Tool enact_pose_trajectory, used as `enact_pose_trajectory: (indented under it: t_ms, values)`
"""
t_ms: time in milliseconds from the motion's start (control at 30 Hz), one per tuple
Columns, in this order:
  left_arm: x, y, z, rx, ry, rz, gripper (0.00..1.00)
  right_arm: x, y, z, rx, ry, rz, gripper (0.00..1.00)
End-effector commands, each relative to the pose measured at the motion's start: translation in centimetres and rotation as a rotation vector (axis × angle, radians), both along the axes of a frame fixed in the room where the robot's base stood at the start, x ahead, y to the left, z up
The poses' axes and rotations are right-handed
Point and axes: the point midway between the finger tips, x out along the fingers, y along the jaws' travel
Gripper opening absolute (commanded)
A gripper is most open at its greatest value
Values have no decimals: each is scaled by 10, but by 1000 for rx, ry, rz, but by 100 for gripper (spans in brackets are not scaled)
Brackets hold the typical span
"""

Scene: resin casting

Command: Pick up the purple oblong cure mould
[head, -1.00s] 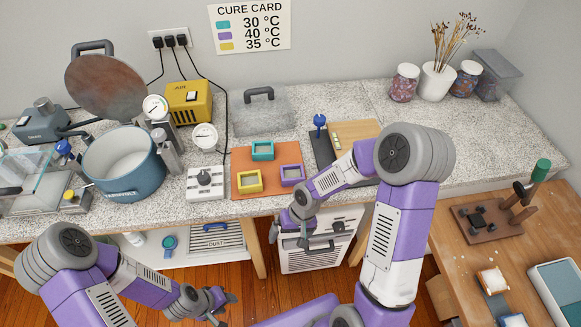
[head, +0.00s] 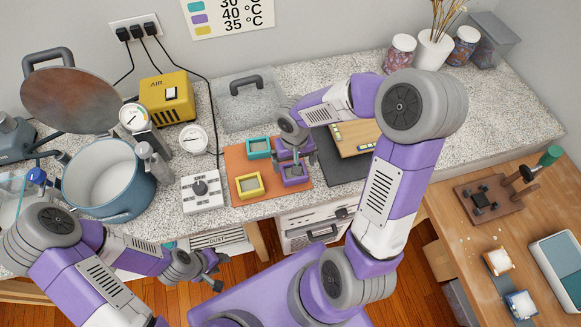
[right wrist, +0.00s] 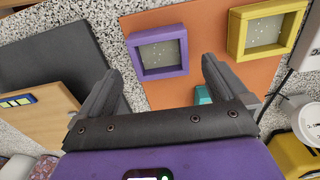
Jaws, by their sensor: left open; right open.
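The purple mould (head: 297,180) is a small open-topped block with a speckled, pale filling, nearly square in outline. In the right wrist view the purple mould (right wrist: 158,52) shows between and beyond the two open fingers (right wrist: 160,68); contact does not show. The yellow mould (head: 249,186) lies to its left. My left gripper (head: 213,276) is open and empty, low in front of the counter.
A dark mat with a wooden board (head: 357,140) lies right. A side table (head: 465,240) holds other items.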

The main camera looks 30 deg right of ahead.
Motion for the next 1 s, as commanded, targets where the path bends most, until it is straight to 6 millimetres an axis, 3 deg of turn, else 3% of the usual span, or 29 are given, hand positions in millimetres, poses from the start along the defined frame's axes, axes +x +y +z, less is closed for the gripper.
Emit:
enact_pose_trajectory:
  t_ms: [333, 667, 900, 1000]
  values:
    - [0, 0, -11, 0, 0, 0, 43, 2, 0, -50, 1, 2, 1, 100]
    - [0, 0, -12, 0, 0, 0, 43, 3, 0, -55, 1, -1, 0, 98]
    - [0, 0, -12, 0, 0, 0, 43, 3, 0, -55, 2, -1, 0, 62]
    - [0, 0, -12, 0, 0, 0, 43, 3, 0, -55, 2, -1, 0, 52]
